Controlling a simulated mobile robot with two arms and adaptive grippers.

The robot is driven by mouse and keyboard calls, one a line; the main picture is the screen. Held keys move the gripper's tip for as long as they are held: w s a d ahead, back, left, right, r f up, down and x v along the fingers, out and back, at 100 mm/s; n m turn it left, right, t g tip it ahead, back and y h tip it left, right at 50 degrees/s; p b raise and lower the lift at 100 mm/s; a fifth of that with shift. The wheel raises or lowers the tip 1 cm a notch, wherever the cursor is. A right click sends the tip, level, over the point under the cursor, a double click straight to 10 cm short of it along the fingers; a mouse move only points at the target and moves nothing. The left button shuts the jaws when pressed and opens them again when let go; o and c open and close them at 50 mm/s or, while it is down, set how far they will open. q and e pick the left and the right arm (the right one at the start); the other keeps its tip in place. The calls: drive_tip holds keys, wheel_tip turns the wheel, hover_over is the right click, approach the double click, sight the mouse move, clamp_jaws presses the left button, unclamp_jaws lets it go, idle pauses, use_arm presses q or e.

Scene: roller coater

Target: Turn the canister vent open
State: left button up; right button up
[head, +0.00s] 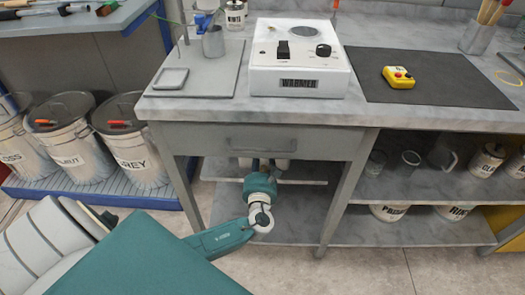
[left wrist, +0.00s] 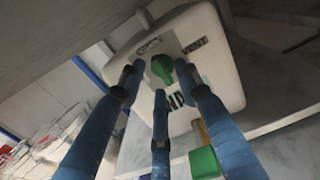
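The canister (left wrist: 222,72) is a white rounded box that fills the middle of the left wrist view. A green vent knob (left wrist: 162,67) sits on its face, beside the printed word VENT. My left gripper (left wrist: 160,80) points at this face, its three blue fingers spread around the knob with gaps between them. I cannot tell if any fingertip touches the knob. A second label is partly hidden by the fingers. In the head view my left arm reaches under the bench, and the gripper is hidden behind the drawer front. My right gripper is in neither view.
The bench drawer (head: 262,142) is above my left forearm. A lower shelf (head: 290,218) lies beneath it. On top stand a white warmer (head: 298,60) and a yellow button box (head: 398,77). A green and yellow part (left wrist: 204,160) is close to my fingers. Labelled buckets (head: 130,150) stand left.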

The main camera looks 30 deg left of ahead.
use_arm(q)
drive_tip(key=v, duration=1.1)
drive_tip(key=shift+s+d+f, duration=0.1)
drive_tip(key=shift+d+f, duration=0.05)
